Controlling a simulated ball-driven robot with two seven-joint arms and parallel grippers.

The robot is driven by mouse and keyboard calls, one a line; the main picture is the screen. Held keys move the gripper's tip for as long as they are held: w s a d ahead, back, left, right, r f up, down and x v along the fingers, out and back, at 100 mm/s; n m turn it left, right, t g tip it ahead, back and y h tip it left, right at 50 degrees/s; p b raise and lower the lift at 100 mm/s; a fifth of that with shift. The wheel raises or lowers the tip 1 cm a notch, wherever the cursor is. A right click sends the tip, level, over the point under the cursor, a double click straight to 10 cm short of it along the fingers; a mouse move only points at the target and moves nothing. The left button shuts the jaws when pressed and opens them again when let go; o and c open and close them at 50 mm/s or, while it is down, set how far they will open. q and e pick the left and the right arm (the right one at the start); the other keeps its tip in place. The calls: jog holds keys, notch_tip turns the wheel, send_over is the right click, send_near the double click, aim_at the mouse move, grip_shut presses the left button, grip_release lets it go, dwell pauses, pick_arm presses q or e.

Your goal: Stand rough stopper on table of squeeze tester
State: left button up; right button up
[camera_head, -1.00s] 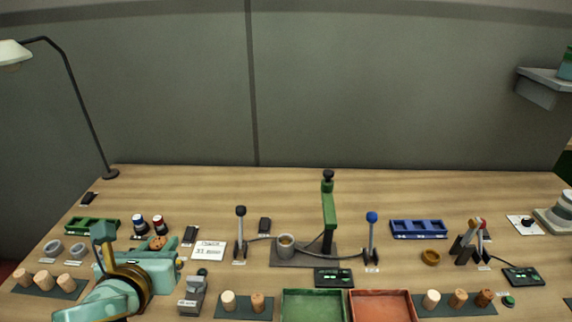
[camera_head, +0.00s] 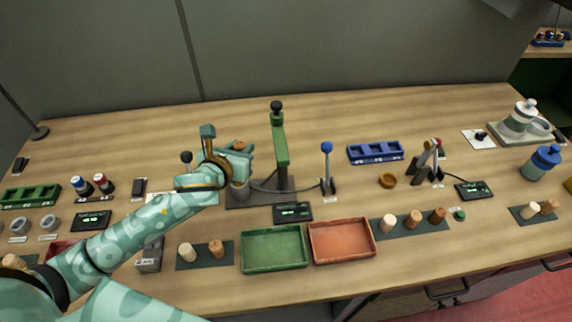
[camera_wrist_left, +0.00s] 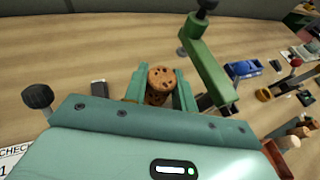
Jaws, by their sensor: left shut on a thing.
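My left gripper (camera_head: 240,153) is shut on a brown, speckled rough stopper (camera_head: 239,146). In the left wrist view the stopper (camera_wrist_left: 160,79) sits between the two green fingers, its round end showing. The gripper is in the air just left of a green post with a black knob (camera_head: 280,150), which rises from a dark base plate and looks like the squeeze tester. A grey round cup-like part (camera_head: 240,190) on that plate shows below the gripper, partly hidden by it. The post also shows right of the fingers in the left wrist view (camera_wrist_left: 209,72). My right gripper is not in view.
A blue-knobbed lever (camera_head: 327,165) stands right of the post and a black-knobbed lever (camera_head: 187,158) left of it. A small display (camera_head: 293,212), a green tray (camera_head: 273,249) and a red tray (camera_head: 341,241) lie in front. The table behind the post is clear.

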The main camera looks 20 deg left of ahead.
pick_arm(q)
jog(key=shift+w+d, duration=0.35)
jog(key=shift+m+h, duration=0.3)
jog(key=w+a+f+b, duration=0.1)
jog(key=w+f+b, duration=0.1)
jog(key=w+f, duration=0.1)
jog(key=w+a+f+b, duration=0.2)
jog(key=w+f, duration=0.1)
jog(key=w, duration=0.2)
jog(key=w+a+f+b, duration=0.1)
jog(key=w+f+b, duration=0.1)
jog(key=w+f, duration=0.1)
jog(key=shift+w+a+f, duration=0.1)
jog(key=shift+w+a, duration=0.3)
jog(key=shift+w, duration=0.3)
jog(key=shift+w+a+f, duration=0.1)
jog(key=shift+w+f, duration=0.1)
jog(key=shift+f, duration=0.05)
notch_tip(320, 180, down, 3)
jog(key=shift+w+f+b, duration=0.1)
jog(key=shift+f+b, duration=0.05)
jog(key=shift+b, duration=0.75)
